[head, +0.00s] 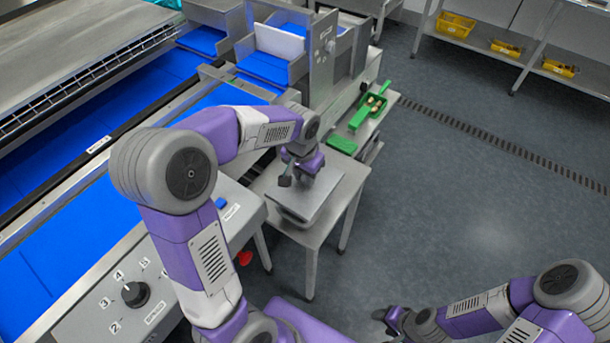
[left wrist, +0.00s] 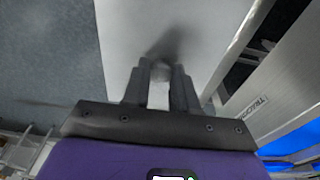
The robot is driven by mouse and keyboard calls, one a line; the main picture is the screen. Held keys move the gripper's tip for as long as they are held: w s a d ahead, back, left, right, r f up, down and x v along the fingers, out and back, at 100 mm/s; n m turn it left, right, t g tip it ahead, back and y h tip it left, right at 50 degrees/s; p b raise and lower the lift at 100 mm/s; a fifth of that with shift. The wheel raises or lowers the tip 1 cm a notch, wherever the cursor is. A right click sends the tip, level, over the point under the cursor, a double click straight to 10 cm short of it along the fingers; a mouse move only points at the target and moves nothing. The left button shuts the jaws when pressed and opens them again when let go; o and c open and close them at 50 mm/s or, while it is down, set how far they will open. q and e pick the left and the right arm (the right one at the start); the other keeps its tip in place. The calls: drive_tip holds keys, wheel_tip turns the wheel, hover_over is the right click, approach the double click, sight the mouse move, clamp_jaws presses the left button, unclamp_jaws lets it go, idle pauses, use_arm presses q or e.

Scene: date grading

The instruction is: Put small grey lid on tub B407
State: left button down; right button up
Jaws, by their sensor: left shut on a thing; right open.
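My left gripper (head: 297,177) is over a small steel table (head: 343,190). A dark blur lies just beyond the fingertips over a pale surface. My right gripper (head: 388,319) is open at the bottom of the head view, over the floor. I cannot make out tub B407 or its label in either view.
A blue conveyor (head: 75,225) runs along the left. Shelves with yellow bins (head: 456,24) stand far off; the right floor is clear.

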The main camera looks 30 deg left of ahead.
sight(304, 185)
use_arm(q)
drive_tip(key=shift+f+b, duration=2.25)
drive_tip(key=shift+f, duration=0.3)
drive_tip(key=shift+f+b, duration=0.35)
drive_tip(key=shift+f, duration=0.25)
drive_tip(key=shift+s+f, duration=0.1)
drive_tip(key=shift+f, duration=0.05)
drive_tip(key=shift+f+b, duration=0.4)
drive_tip(key=shift+f, duration=0.25)
drive_tip(key=shift+c, duration=2.1)
unclamp_jaws()
drive_tip(key=shift+r, duration=0.15)
drive_tip(key=shift+r+p, duration=3.1)
drive_tip(key=shift+r, duration=0.3)
